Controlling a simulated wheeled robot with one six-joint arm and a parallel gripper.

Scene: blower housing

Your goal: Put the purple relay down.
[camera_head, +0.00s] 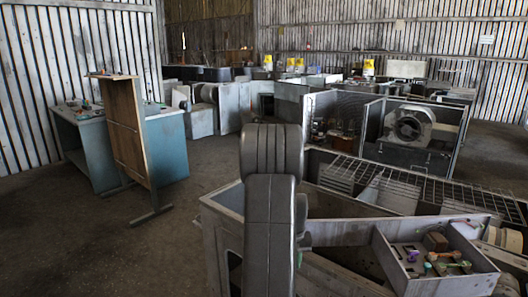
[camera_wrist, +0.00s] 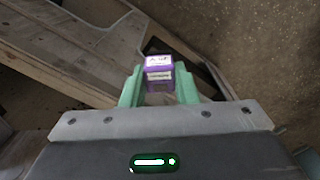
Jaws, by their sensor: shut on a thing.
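The purple relay (camera_wrist: 159,70) is a small purple block with a white label on its top. In the wrist view it sits between the two green fingers of my gripper (camera_wrist: 159,88), which is shut on it. Below it in that view are grey panel edges and a dark opening, with brown floor to the right. I cannot tell how high the relay is above them. In the head view my arm hides the gripper and the relay.
A grey tray (camera_head: 387,258) with several small coloured parts lies at the lower right, on a grey housing (camera_head: 218,242). A blue-green bench (camera_head: 168,150) and a brown board (camera_head: 127,130) stand at the left. The floor (camera_head: 120,250) at the lower left is clear.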

